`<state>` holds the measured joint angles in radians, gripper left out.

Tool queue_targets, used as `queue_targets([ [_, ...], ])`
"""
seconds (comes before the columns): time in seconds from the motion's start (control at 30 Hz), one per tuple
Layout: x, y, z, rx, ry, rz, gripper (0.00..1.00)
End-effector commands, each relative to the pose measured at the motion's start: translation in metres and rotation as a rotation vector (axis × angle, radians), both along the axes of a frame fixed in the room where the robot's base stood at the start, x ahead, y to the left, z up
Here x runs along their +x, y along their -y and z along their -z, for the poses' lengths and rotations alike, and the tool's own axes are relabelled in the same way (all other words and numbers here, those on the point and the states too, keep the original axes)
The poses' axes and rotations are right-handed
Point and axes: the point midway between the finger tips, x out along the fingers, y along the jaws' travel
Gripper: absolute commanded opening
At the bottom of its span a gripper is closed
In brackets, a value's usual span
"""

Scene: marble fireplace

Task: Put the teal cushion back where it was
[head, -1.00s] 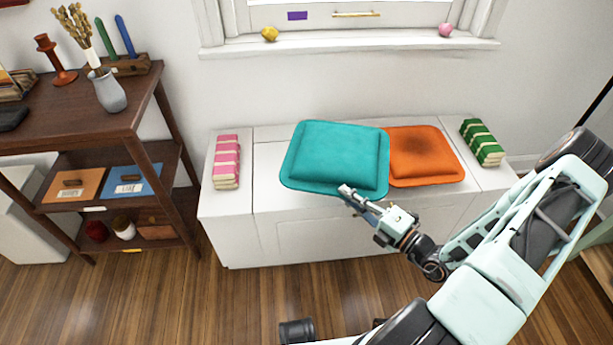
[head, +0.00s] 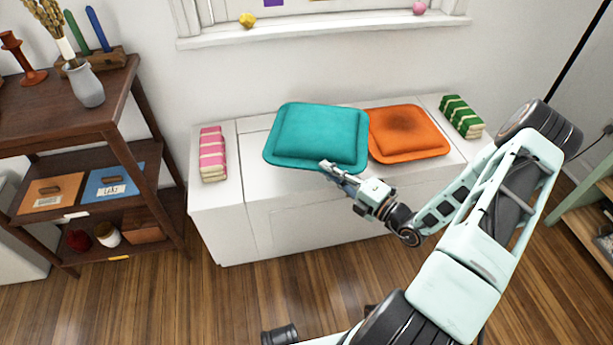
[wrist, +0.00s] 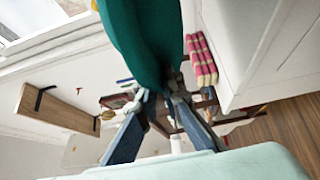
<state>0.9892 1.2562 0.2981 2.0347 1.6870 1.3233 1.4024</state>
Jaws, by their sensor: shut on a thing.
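The teal cushion (head: 318,134) is square with a flat rim. In the head view it shows above the left-middle of the white window bench (head: 222,218), and its right edge overlaps the orange cushion (head: 408,132). My gripper (head: 330,168) is shut on the teal cushion's near edge, close to its front right corner. In the wrist view the teal cushion (wrist: 145,40) hangs between the fingertips (wrist: 160,92) and fills the upper middle. The gap between the cushion and the bench top is hard to judge. The orange cushion lies on the bench with a dark patch in its middle.
A pink-striped bundle (head: 212,155) lies at the bench's left end and a green-striped one (head: 461,117) at its right end. A dark wooden shelf (head: 125,100) with a vase (head: 85,88) stands left. The window sill (head: 320,30) is behind.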

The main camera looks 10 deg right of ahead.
Motion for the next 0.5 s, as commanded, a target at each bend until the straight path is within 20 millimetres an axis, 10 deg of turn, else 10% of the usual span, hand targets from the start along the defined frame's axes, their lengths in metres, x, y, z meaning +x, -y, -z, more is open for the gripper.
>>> queue_targets([
  [0.5,0.069,-0.035,0.065,0.0,0.004,0.0,0.0],
])
